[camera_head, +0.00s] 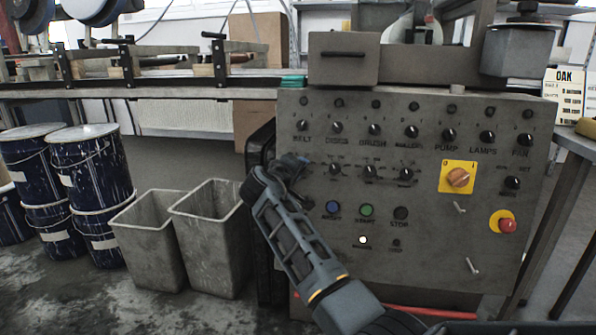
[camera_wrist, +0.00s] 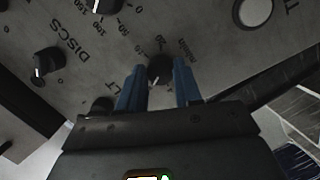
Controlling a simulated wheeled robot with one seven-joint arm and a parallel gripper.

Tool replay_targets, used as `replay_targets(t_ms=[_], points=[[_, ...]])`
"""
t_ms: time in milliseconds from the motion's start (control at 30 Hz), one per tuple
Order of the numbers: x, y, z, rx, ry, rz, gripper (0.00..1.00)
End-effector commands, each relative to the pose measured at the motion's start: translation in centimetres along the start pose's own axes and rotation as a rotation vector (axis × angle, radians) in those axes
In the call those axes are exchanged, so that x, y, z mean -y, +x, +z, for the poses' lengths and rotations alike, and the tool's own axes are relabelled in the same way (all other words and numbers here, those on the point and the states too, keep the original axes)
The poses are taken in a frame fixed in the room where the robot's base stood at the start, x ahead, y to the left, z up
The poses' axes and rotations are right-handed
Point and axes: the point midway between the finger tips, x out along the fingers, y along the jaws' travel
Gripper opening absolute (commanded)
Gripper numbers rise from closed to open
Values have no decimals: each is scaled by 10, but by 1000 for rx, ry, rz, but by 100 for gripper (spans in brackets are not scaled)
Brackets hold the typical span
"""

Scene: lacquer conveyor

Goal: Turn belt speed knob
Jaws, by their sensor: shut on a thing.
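The belt speed knob (camera_wrist: 160,68) is a small round black knob with a pale pointer line and a numbered scale marked m/min. In the wrist view it sits between the two blue fingers of my gripper (camera_wrist: 160,86), which is shut on it. In the head view my gripper (camera_head: 291,166) is at the left end of the middle knob row on the grey control panel (camera_head: 330,265) and hides this knob. The upper BELT knob (camera_head: 302,126) is above my gripper; in the wrist view a dark knob (camera_wrist: 103,104) beside the left finger is partly hidden.
Neighbouring knobs (camera_head: 369,172) stand close to the right. Grey bins (camera_head: 213,245) stand on the floor at left.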

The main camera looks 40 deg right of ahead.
Motion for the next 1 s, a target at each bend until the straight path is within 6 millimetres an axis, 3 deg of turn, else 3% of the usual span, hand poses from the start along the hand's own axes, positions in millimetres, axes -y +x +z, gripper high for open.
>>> replay_targets(t_ms=[500, 533, 767, 1000], points=[[1, 0, 1, 4, 15, -4, 4], [1, 0, 1, 4, 15, -4, 37], [1, 0, 1, 3, 16, -4, 59], [0, -1, 0, 2, 16, -3, 59]])
